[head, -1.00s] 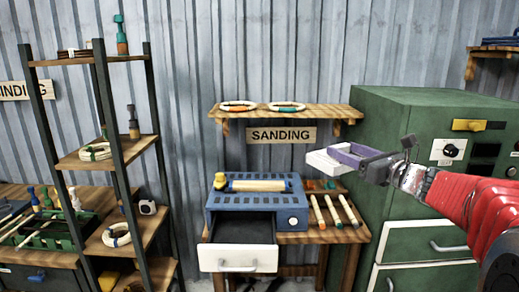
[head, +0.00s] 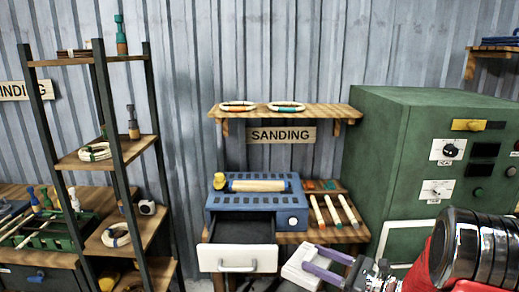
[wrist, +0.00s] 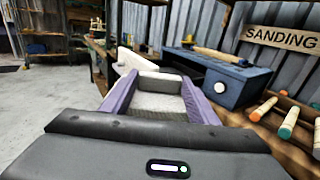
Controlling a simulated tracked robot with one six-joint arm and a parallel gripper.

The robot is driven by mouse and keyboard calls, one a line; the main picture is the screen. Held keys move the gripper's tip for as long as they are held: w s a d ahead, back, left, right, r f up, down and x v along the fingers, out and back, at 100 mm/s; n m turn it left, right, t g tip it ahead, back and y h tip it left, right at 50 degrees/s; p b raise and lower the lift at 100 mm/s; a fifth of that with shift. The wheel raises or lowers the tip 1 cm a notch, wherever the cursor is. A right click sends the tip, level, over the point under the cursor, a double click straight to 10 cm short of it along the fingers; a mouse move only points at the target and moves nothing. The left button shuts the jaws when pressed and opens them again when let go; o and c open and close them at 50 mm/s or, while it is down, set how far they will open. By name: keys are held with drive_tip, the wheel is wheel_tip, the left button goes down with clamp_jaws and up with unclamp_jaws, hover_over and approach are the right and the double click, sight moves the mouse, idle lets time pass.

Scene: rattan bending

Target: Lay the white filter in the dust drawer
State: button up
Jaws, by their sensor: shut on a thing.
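The white filter (head: 299,267) is a pale block held between the purple fingers of my gripper (head: 318,268). In the wrist view the filter (wrist: 160,90) shows between the two purple fingers (wrist: 160,94), with a white far end and a greyer near part. The dust drawer (head: 238,258) has a white front with a handle and is pulled out below the blue sanding unit (head: 256,207). Its dark inside looks empty. In the head view my gripper and the filter are to the right of the drawer front, apart from it.
The sanding bench (head: 330,238) holds several rods to the right of the blue unit. A green cabinet (head: 395,135) stands at the right. A shelf rack (head: 130,150) with rattan coils stands at the left. A wall shelf (head: 300,111) hangs above the unit.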

drive_tip(key=s+f, duration=0.2)
drive_tip(key=f, duration=0.5)
drive_tip(key=s+a+f, duration=0.1)
drive_tip(key=s+f, duration=0.2)
drive_tip(key=f, duration=0.4)
drive_tip(key=shift+s+a, duration=0.2)
drive_tip(key=shift+s, duration=0.05)
drive_tip(key=shift+f, duration=0.1)
